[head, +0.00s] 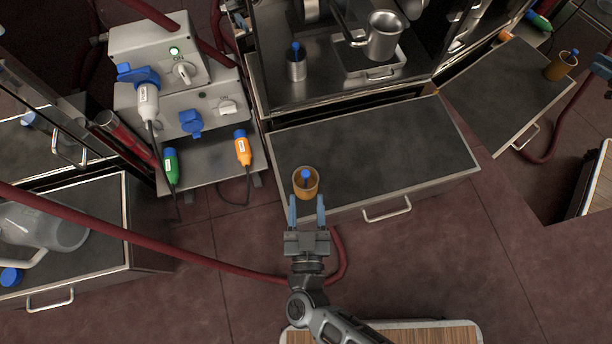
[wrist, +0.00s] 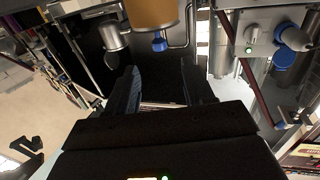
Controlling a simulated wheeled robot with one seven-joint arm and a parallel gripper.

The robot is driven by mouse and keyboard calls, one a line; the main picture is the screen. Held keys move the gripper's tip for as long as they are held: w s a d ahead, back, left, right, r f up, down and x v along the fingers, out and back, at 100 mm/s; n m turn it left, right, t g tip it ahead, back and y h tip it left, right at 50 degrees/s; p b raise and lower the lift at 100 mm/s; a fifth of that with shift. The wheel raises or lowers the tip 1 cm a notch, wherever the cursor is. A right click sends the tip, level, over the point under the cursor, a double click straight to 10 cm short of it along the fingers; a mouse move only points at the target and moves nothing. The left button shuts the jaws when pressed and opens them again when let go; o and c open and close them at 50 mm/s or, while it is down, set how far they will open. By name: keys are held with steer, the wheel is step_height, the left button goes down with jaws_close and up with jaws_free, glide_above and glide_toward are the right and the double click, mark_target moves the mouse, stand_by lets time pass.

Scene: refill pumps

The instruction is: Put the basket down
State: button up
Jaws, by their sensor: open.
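The basket (head: 306,190) looks like a small tan-brown cup with a blue knob showing at its top. It stands upright on the dark drawer-like counter (head: 390,145), near its front left corner. The basket also shows at the top of the wrist view (wrist: 152,12), with a blue part beside it. My gripper (head: 306,205) is open, with its two blue-grey fingers pointing at the near side of the basket. I cannot tell whether the fingertips touch it. The open fingers also show in the wrist view (wrist: 162,78), with nothing between them.
A metal cup with a blue knob (head: 297,68) and a steel pitcher (head: 384,38) stand on the back shelf. Another brown cup (head: 560,66) stands on the right counter. A grey box with plugs (head: 180,90) is at left. Red hoses (head: 150,243) cross the floor. The middle counter is mostly clear.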

steer(key=shift+s, duration=1.8)
steer(key=shift+d, duration=0.1)
steer(key=s+d+r+y, duration=0.2)
steer(key=s+d+r, duration=0.6)
steer(key=d, duration=0.4)
steer(key=s+d+r+g+h, duration=0.1)
steer(key=s+d+r, duration=0.3)
steer(key=r, duration=0.6)
steer(key=s+d+r+g+h, duration=0.1)
steer(key=s+d+r, duration=0.4)
steer(key=r, duration=0.5)
steer(key=shift+s+d+r+g, duration=0.15)
steer(key=shift+s+r+g, duration=0.1)
steer(key=shift+s+g, duration=0.4)
